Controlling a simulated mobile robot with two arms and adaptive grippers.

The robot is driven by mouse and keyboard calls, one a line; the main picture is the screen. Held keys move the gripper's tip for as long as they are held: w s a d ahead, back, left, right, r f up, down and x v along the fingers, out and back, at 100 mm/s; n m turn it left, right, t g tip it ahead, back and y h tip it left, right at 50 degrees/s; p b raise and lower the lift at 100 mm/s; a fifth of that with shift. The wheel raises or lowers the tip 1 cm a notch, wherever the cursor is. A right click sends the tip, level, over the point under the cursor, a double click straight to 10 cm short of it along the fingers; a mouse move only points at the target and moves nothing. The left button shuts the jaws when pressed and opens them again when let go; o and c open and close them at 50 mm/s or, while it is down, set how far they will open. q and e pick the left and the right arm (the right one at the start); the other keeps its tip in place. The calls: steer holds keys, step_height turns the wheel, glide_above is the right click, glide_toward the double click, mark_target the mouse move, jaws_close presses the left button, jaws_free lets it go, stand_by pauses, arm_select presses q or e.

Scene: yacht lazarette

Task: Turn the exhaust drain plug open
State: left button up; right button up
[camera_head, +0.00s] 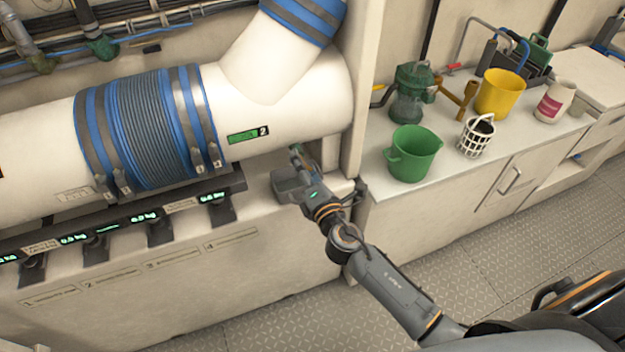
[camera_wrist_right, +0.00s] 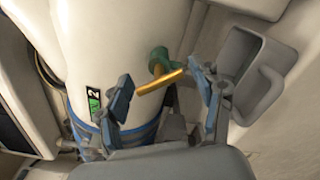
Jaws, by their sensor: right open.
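The exhaust drain plug shows in the right wrist view as a green fitting (camera_wrist_right: 157,58) on the white exhaust pipe (camera_wrist_right: 95,30), with a brass-coloured bar handle (camera_wrist_right: 160,82) sticking out of it. My right gripper (camera_wrist_right: 163,88) is open, with its two blue-grey fingers on either side of the bar and a gap to each. I cannot tell how deep the bar sits between them. In the head view my right gripper (camera_head: 297,156) is under the pipe (camera_head: 300,100), close to its underside, and hides most of the plug. My left gripper is not in view.
A grey bin (camera_head: 287,186) sits beneath the pipe beside my right gripper; it is close to the right finger in the wrist view (camera_wrist_right: 240,55). A counter at right holds a green bucket (camera_head: 412,155), a yellow bucket (camera_head: 500,93) and a white basket (camera_head: 476,137). A wall post (camera_head: 358,90) stands between.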

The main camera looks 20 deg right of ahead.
steer(key=s, duration=1.1)
steer(key=shift+d, duration=0.2)
steer(key=s+d+f+m+g, duration=0.1)
steer(key=s+f+m+g, duration=0.25)
steer(key=f, duration=0.75)
steer(key=s+d+f+m+g+h, duration=0.1)
steer(key=s+d+f+m+g, duration=0.2)
steer(key=f, duration=0.8)
steer(key=s+f+m+g, duration=0.3)
steer(key=s+f+m, duration=0.15)
steer(key=f, duration=0.75)
steer(key=s+f+m+g, duration=0.2)
steer(key=s+f, duration=0.3)
steer(key=s, duration=0.4)
steer(key=s+d+f+m+g, duration=0.1)
steer(key=s+f+m+g, duration=0.2)
steer(key=s, duration=0.7)
steer(key=s+f+m+g, duration=0.2)
steer(key=s+f+m, duration=0.4)
steer(key=s+f, duration=0.3)
steer(key=shift+s+d, duration=0.25)
steer(key=shift+d, duration=0.1)
